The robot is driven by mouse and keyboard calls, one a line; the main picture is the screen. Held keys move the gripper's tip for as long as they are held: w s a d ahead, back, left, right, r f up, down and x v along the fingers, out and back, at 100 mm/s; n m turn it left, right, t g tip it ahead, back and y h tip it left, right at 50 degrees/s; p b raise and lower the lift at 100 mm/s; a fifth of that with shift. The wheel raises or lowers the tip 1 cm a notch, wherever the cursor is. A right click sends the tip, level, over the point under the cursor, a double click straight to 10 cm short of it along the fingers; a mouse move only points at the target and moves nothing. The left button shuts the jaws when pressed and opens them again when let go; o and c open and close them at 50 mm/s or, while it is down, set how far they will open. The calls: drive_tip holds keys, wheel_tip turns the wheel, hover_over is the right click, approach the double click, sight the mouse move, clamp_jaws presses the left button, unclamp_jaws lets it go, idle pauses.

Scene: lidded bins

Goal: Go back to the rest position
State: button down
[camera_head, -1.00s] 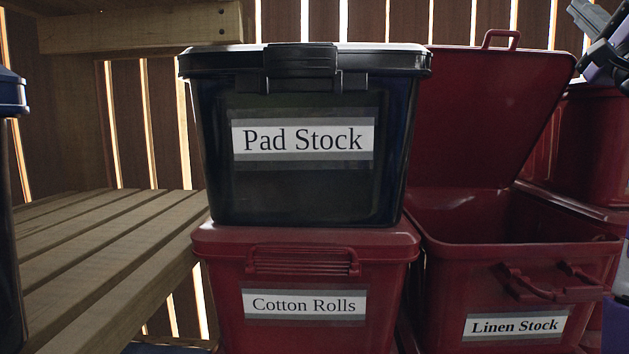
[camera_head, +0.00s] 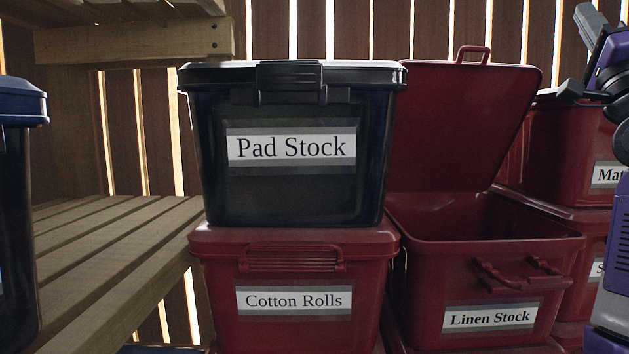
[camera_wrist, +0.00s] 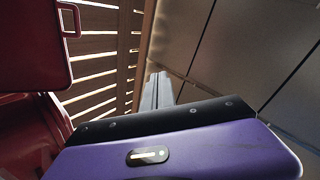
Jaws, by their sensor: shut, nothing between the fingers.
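My gripper (camera_head: 578,52) is at the top right of the head view, with its grey fingers pointing up and to the left. In the wrist view my gripper (camera_wrist: 157,90) has its fingers together with nothing between them. It is raised in front of the red bins on the right and touches nothing that I can see. Part of my purple and grey arm shows along the right edge of the head view.
The Linen Stock bin (camera_head: 560,262) stands with its red lid (camera_head: 460,125) raised. Left of it, the closed black Pad Stock bin (camera_head: 290,190) sits on the closed Cotton Rolls bin (camera_head: 215,285). More red bins (camera_head: 560,150) stand at right. A slatted wooden shelf (camera_head: 110,240) lies left.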

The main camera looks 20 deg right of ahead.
drive_tip(key=w+a+f+n+g, duration=0.1)
drive_tip(key=a+f+n, duration=0.15)
drive_tip(key=f, duration=0.95)
drive_tip(key=w+a+f+n+g, duration=0.1)
drive_tip(key=a+f+n, duration=0.15)
drive_tip(key=f, duration=0.95)
drive_tip(key=s+a+f+n+y, duration=0.1)
drive_tip(key=s+a+f+n, duration=0.1)
drive_tip(key=a+f, duration=0.35)
drive_tip(key=s+a+f+n+g+y, duration=0.1)
drive_tip(key=a+f, duration=0.1)
drive_tip(key=f, duration=0.7)
drive_tip(key=s+a+f+n+y, duration=0.1)
drive_tip(key=s+a+f+n, duration=0.15)
drive_tip(key=f, duration=0.45)
drive_tip(key=s+a+f+n+g+y, duration=0.2)
drive_tip(key=s+a+f+n+y, duration=0.25)
drive_tip(key=s+a+f, duration=0.75)
drive_tip(key=s+a+f+n+g+y, duration=0.2)
drive_tip(key=s+a+f, duration=0.3)
drive_tip(key=s, duration=0.5)
drive_tip(key=s+a+f+n+g+y, duration=0.2)
drive_tip(key=s+a+f+g+y, duration=0.1)
drive_tip(key=s+f, duration=0.4)
drive_tip(key=s+a+g, duration=0.1)
drive_tip(key=s, duration=0.2)
drive_tip(key=shift+a+f, duration=0.2)
drive_tip(key=shift+a, duration=0.2)
